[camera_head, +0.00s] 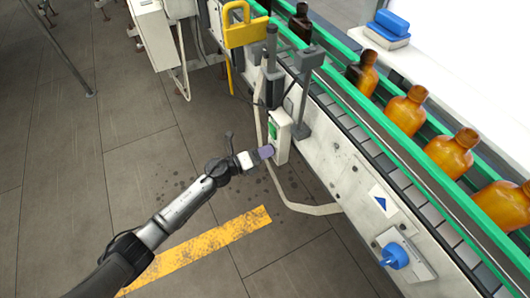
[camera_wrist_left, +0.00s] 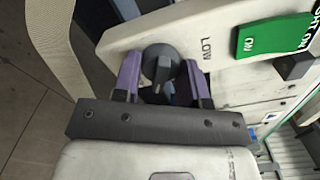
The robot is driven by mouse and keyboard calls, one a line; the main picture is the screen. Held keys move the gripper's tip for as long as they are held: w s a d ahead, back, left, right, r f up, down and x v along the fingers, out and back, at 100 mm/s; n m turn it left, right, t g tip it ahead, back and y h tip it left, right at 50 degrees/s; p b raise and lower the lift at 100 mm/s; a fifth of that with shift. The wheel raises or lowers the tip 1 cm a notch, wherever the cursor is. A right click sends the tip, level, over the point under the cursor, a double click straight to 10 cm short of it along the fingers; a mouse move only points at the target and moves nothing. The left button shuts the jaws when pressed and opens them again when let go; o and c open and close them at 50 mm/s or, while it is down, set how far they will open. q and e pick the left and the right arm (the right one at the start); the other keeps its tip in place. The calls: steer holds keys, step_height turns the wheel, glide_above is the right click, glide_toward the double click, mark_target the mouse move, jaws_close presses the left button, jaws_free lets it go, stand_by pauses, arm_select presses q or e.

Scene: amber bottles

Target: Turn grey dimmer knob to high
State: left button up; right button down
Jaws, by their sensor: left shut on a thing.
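The grey dimmer knob (camera_wrist_left: 162,66) sits on a pale control panel (camera_wrist_left: 120,40) in the left wrist view, with the word LOW printed to its right. My left gripper (camera_wrist_left: 163,82) has its purple fingers on either side of the knob and is shut on it. In the head view my left gripper (camera_head: 266,152) meets the front of the small pale switch box (camera_head: 283,140) on the conveyor's side, and the knob is hidden there. The knob's exact pointer direction is hard to tell. My right gripper is in neither view.
A green switch (camera_wrist_left: 272,36) marked ON is beside the knob. The conveyor (camera_head: 350,160) carries several amber bottles (camera_head: 407,108). A blue knob (camera_head: 395,256) is lower on its side. A yellow padlock-shaped piece (camera_head: 245,33) stands behind the box. Floor to the left is clear.

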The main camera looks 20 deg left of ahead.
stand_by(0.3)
arm_select(q)
steer(key=o, duration=0.9)
steer(key=p+v, duration=0.2)
steer(key=v, duration=1.2)
